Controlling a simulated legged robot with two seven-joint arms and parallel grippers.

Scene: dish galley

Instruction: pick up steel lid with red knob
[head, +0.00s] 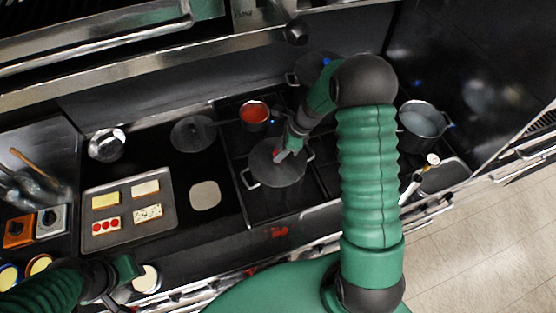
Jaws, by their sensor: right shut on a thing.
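The steel lid (277,174) is a round grey disc with a bit of red at its centre, on the hob near the middle of the head view. It appears to sit over a pot whose side handles stick out left and right. My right gripper (285,153) reaches down from above and is shut on the lid's red knob, which it mostly hides. I cannot tell whether the lid is raised off the pot. My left gripper (122,283) is low at the left, away from the lid, and its fingers are unclear.
A pot with red contents (254,112) stands just behind the lid. A larger steel pot (422,122) stands at the right. A tray (164,226) with several food pieces lies at the left.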

